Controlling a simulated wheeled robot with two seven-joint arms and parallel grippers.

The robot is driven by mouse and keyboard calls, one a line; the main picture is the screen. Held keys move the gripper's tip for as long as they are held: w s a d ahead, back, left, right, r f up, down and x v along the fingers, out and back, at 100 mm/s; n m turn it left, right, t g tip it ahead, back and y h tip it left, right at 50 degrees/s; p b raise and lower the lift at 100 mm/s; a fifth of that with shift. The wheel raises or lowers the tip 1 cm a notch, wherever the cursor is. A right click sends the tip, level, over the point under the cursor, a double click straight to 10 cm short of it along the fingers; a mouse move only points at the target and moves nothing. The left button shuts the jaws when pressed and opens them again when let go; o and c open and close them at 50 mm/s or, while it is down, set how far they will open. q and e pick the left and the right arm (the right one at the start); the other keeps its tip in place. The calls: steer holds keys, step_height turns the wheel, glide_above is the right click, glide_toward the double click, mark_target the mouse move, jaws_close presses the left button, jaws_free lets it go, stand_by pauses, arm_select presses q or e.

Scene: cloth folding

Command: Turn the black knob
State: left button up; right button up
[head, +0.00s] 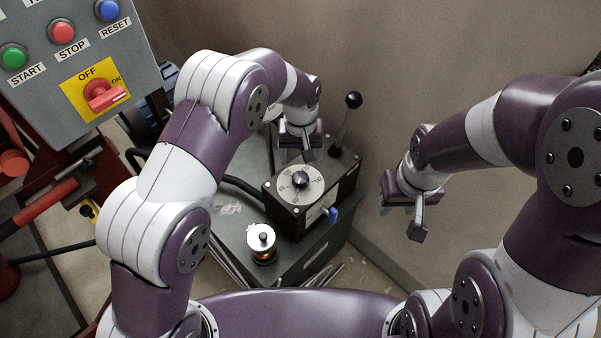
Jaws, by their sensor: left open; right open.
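The black knob (300,179) stands at the centre of a round pale dial plate (312,190) on top of a dark box (283,213). My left gripper (300,157) is just behind the knob, near the box's back edge; its fingers are partly in view, and I cannot tell whether it touches the box. My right gripper (416,225) is open and empty, off to the right of the box and apart from it.
A lever with a black ball (353,100) rises from the box's back right. A blue handle (332,214) sticks out in front. A silver-topped cylinder (262,243) stands on the grey cabinet (238,232). A control panel (60,40) with several buttons and a red switch (105,95) is at upper left.

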mark_target(301, 177)
arm_select(q)
step_height(301, 177, down, 9)
steer(key=shift+w+r, duration=0.1)
steer(key=c, duration=1.1)
